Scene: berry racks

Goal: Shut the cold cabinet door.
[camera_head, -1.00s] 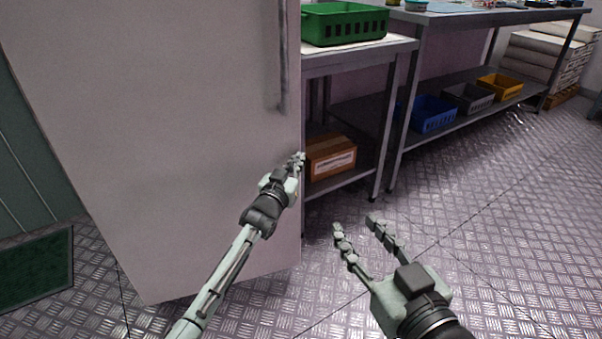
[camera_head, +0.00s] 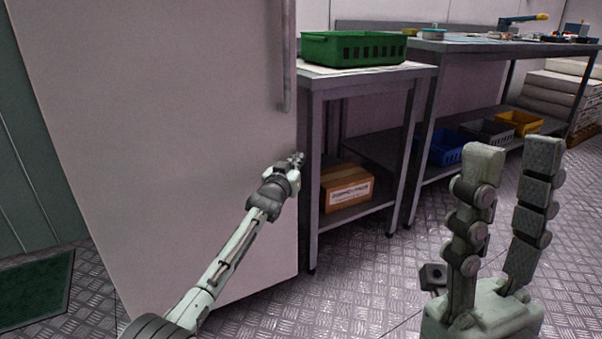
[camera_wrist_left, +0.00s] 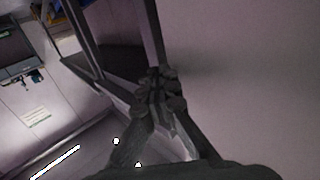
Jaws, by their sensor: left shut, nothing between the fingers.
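The cold cabinet door (camera_head: 165,120) is a large pale panel standing open on the left of the head view, with a vertical grey handle (camera_head: 286,60) near its right edge. My left gripper (camera_head: 299,160) is shut and empty at the door's right edge, below the handle. In the left wrist view the closed fingers (camera_wrist_left: 160,85) are beside the door face (camera_wrist_left: 250,70); I cannot tell whether they touch it. My right gripper (camera_head: 515,155) is open and empty, raised close to the head camera at the right. The cabinet's inside is hidden.
A steel table (camera_head: 370,72) with a green crate (camera_head: 352,48) stands just right of the door, a cardboard box (camera_head: 345,188) on its lower shelf. A longer bench (camera_head: 480,45) stands beyond. A dark green mat (camera_head: 35,290) lies at left. Floor before the tables is clear.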

